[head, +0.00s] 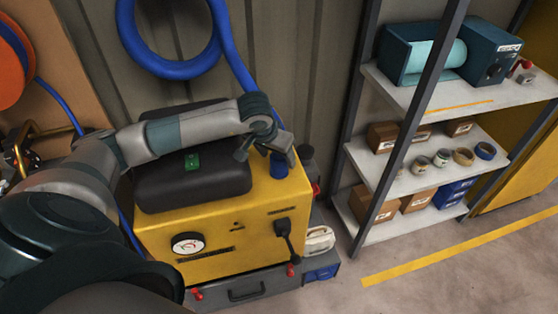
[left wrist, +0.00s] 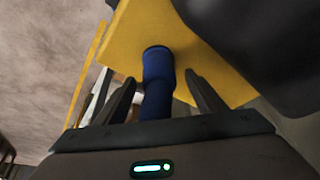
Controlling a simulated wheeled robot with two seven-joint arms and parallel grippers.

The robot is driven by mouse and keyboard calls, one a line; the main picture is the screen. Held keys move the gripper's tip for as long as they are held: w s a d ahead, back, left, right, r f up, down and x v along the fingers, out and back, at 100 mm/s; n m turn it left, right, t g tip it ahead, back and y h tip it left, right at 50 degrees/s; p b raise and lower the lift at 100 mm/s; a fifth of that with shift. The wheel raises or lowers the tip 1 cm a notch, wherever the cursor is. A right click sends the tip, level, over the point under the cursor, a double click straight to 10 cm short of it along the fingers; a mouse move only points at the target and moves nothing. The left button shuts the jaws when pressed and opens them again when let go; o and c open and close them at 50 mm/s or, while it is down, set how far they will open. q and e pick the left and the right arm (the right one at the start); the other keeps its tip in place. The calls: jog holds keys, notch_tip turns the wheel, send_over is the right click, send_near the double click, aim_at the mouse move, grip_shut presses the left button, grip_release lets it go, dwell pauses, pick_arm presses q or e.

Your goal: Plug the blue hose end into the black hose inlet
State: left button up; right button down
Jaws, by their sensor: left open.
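The blue hose end (head: 278,166) stands at the right end of the yellow machine's top (head: 292,190). In the left wrist view the blue hose end (left wrist: 157,75) meets the yellow face, with a thin dark rim (left wrist: 157,48) around it. This rim may be the black inlet, mostly hidden by the hose; I cannot tell how deep the hose sits. My left gripper (head: 267,153) is open, its fingers on either side of the blue hose with gaps showing in the left wrist view (left wrist: 160,80). My right gripper is out of view.
A black housing (head: 190,180) with a green button covers the machine's top left. A blue hose (head: 230,50) hangs in a coil on the wall behind. A shelf rack (head: 395,165) with boxes stands at right. The floor (head: 440,262) in front of it is clear.

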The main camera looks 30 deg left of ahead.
pick_arm(q)
jog(key=shift+p+x, duration=0.35)
jog(key=shift+x, duration=1.05)
jog(key=c, duration=1.1)
jog(key=shift+r, duration=0.15)
